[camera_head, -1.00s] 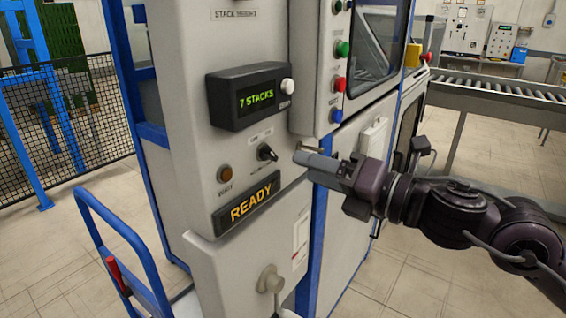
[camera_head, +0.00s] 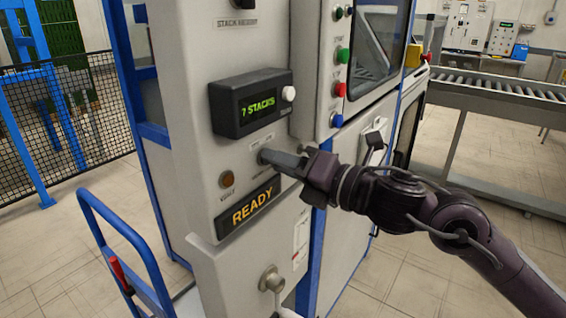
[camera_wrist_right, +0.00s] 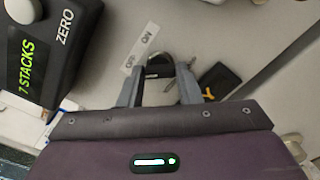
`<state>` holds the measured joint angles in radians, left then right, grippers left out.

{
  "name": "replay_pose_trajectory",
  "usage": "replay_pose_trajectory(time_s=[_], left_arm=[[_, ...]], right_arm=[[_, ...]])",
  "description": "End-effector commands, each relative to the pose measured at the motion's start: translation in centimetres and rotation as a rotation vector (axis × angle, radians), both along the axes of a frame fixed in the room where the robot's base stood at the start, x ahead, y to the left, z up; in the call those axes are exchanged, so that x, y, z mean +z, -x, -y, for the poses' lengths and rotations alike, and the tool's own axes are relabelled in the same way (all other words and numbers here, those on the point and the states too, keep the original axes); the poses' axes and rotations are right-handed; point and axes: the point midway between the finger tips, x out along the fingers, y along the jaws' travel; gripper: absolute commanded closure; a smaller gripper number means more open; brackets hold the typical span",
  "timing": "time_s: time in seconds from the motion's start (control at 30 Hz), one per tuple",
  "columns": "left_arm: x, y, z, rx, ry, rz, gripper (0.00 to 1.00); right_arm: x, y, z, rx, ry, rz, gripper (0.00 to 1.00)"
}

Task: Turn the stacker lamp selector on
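The lamp selector (camera_wrist_right: 157,72) is a small dark knob on the grey cabinet face, beside a white OFF/ON label (camera_wrist_right: 139,48) in the right wrist view. My right gripper (camera_wrist_right: 160,75) is at the knob, its two grey fingers on either side of it with a gap between them. Whether the fingertips touch the knob is not clear. In the head view my right gripper (camera_head: 268,157) reaches in from the right and hides the knob. The knob's exact pointing is hard to read. My left gripper is not in view.
Above the selector is a black display box reading 7 STACKS (camera_head: 243,107) with a white button (camera_head: 289,94). Below are an amber lamp (camera_head: 227,179) and a READY sign (camera_head: 250,207). Several coloured buttons line the panel to the right. A blue cart handle (camera_head: 128,235) stands lower left.

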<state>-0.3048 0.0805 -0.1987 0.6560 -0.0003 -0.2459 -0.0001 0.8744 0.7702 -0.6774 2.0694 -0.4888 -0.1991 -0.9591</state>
Motion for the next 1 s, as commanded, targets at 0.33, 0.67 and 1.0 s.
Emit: replay_pose_trajectory(time_s=[0.33, 0.67, 1.0], left_arm=[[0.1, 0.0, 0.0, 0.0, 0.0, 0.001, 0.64], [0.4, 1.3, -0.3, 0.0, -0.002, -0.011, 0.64], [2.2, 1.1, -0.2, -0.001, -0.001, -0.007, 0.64]], right_arm=[[0.0, 0.0, 0.0, -0.001, -0.006, -0.01, 0.92], [0.0, 0.0, 0.0, 0.0, -0.094, -0.134, 0.92], [0.2, 0.0, 0.0, 0.0, -0.276, -0.384, 0.92]])
